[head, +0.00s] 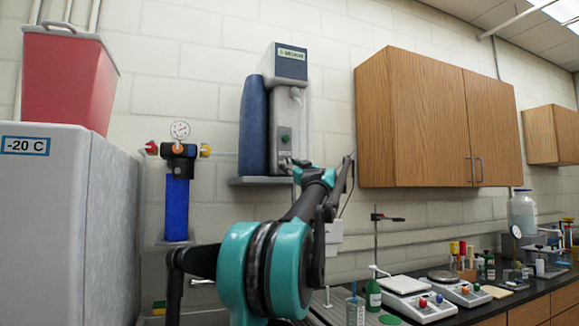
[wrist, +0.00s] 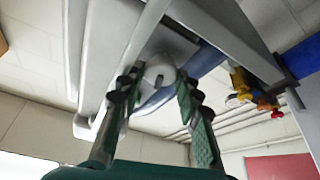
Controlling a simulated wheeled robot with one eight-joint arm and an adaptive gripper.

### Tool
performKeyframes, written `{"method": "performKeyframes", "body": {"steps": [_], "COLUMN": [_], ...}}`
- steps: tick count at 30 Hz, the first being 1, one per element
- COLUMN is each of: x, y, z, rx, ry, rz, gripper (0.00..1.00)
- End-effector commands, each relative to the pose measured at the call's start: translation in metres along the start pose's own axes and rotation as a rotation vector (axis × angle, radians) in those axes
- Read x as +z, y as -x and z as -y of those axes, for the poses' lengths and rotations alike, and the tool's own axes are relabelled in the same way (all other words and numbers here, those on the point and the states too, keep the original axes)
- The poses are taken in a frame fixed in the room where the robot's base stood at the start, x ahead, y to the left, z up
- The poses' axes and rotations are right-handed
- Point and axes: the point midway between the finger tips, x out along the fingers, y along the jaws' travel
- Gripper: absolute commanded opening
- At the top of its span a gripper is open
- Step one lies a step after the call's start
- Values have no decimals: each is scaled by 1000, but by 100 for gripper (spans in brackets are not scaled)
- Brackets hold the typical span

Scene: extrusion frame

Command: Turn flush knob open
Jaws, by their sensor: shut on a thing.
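A grey and white water unit (head: 288,110) with a dark blue cylinder (head: 253,125) at its left stands on a wall shelf. In the wrist view a round white knob (wrist: 158,72) with a dark slot sits on the underside of the pale housing (wrist: 210,30). My gripper (wrist: 157,88) has one finger on each side of the knob and is shut on it. In the head view my gripper (head: 291,163) reaches the lower front of the unit, and the knob is hidden behind it or too small to make out.
A blue filter with a gauge (head: 177,175) and red and yellow fittings hangs on the wall to the left. A wooden cabinet (head: 420,120) is close on the right. A white freezer (head: 60,230) stands far left. Balances and bottles crowd the bench (head: 490,312) below.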

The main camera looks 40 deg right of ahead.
Motion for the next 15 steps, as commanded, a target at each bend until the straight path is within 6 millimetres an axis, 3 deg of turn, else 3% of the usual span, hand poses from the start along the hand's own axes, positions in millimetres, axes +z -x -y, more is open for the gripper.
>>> {"method": "performKeyframes", "body": {"steps": [15], "x": [0], "y": [0], "z": [-4], "rx": [-187], "ry": [453], "rz": [1], "gripper": [5]}}
